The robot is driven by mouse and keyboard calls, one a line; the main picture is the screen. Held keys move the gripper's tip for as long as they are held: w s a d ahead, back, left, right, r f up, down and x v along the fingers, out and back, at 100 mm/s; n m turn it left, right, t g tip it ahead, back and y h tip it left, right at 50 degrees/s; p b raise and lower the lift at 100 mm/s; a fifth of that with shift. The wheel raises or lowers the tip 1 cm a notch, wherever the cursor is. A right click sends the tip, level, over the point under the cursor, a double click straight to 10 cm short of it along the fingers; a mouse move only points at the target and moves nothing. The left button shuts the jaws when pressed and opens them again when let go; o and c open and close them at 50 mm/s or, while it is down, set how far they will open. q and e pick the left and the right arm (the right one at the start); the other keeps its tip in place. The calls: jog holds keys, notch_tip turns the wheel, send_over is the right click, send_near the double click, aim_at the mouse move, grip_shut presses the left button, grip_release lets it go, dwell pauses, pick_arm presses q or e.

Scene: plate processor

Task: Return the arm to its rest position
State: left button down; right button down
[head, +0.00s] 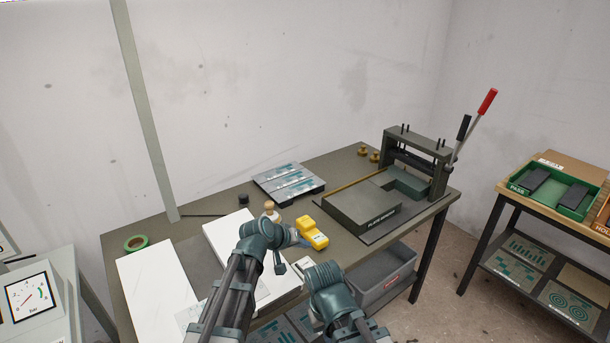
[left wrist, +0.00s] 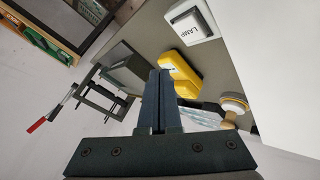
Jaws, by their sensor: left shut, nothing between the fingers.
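My left gripper (head: 302,242) is over the work table (head: 345,165), just left of a yellow handheld device (head: 312,232). In the left wrist view its two dark fingers (left wrist: 160,74) lie together with nothing between them. The yellow device (left wrist: 181,76) shows there beyond the fingertips; I cannot tell whether they touch it. A wooden-handled tool (head: 269,208) stands close behind the left wrist. My right arm rises at the bottom centre of the head view, but its gripper does not show.
A plate rack (head: 289,183) and a lever press (head: 415,160) stand further back. A white LAMP switch (left wrist: 190,22) is near the gripper. A green PASS tray (head: 552,190) is at right.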

pick_arm(q)
jog(key=s+a+f+m+g+y, duration=0.1)
jog(key=s+f+g+y, duration=0.1)
jog(key=s, duration=0.6)
jog(key=s+a+f+m+g+y, duration=0.1)
jog(key=s+a+f+g+y, duration=0.1)
jog(key=s, duration=0.7)
jog(key=s+a+f+m+g+y, duration=0.2)
jog(key=s+g+y, duration=0.1)
jog(key=s, duration=0.5)
jog(key=shift+s+a+f+y, duration=0.25)
jog(key=shift+s+y, duration=0.05)
